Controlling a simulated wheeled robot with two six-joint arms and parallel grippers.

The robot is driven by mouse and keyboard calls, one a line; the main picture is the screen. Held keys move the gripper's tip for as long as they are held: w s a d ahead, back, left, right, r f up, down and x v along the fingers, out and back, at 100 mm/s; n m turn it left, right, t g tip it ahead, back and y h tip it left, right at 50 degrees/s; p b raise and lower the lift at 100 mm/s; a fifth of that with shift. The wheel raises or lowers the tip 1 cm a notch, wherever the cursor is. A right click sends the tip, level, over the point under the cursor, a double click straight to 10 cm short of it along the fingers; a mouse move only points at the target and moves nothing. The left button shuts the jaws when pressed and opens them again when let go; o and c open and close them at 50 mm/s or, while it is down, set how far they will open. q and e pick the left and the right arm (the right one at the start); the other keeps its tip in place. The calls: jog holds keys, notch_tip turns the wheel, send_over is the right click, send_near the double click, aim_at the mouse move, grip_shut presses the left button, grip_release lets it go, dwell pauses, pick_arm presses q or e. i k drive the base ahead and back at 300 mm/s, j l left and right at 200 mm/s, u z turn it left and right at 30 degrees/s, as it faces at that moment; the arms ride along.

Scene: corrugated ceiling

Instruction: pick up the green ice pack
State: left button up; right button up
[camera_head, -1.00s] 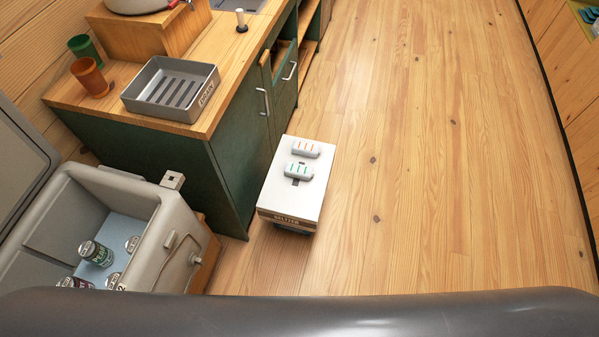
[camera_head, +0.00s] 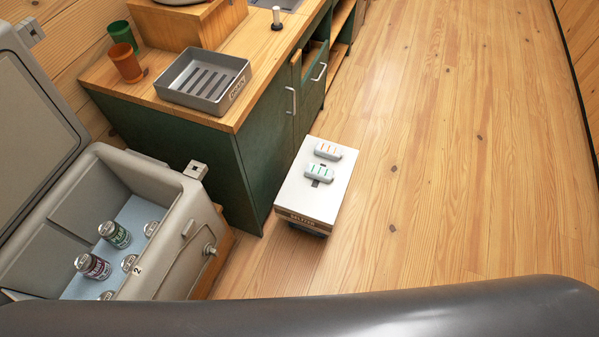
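The two lie close together, both flat. Neither of my grippers is in view, and nothing touches the packs.
An open grey cooler (camera_head: 168,267) with several cans stands at the left. A green counter (camera_head: 208,150) behind the box carries a grey tray (camera_head: 234,96), an orange cup (camera_head: 127,64) and a green cup (camera_head: 122,35). The wooden floor (camera_head: 450,170) at the right is clear.

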aim_at(317, 172)
jog(key=i+l+u, duration=0.2)
jog(key=l+u, duration=0.25)
jog(key=i+l+u, duration=0.1)
jog(key=l+u, duration=0.85)
jog(key=l, duration=0.25)
